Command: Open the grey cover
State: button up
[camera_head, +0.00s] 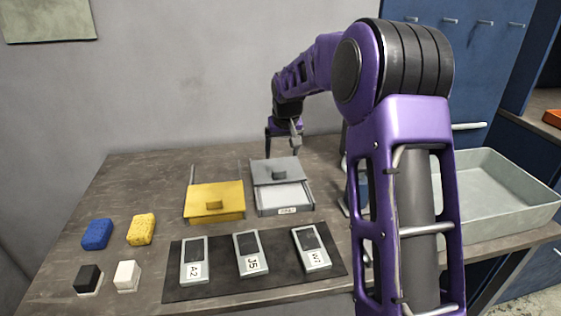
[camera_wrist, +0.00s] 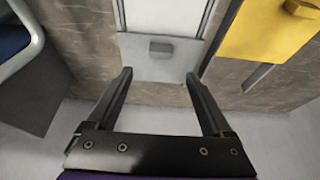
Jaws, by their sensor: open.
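The grey cover (camera_head: 264,168) with its knob (camera_head: 278,174) sits over the back part of its box (camera_head: 287,212). The front part of the box is uncovered and shows a pale inside (camera_head: 283,196). In the wrist view the grey cover (camera_wrist: 140,62) lies just beyond my fingertips, with its knob (camera_wrist: 161,47) centred ahead. My gripper (camera_head: 282,149) is at the back of the cover, fingers pointing down. In the wrist view my gripper (camera_wrist: 158,74) is open and empty, its fingers spread wide. I cannot tell whether a finger touches the cover.
A yellow cover (camera_head: 215,193) sits on rails just left of the grey one. A black mat (camera_head: 183,293) with several labelled devices lies in front. Sponges (camera_head: 97,234) and small blocks (camera_head: 127,276) are at the left. A large grey tray (camera_head: 500,212) stands right, partly behind my arm.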

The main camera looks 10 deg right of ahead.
jog(key=v, duration=0.8)
jog(key=shift+r, duration=0.15)
jog(key=shift+a, duration=0.1)
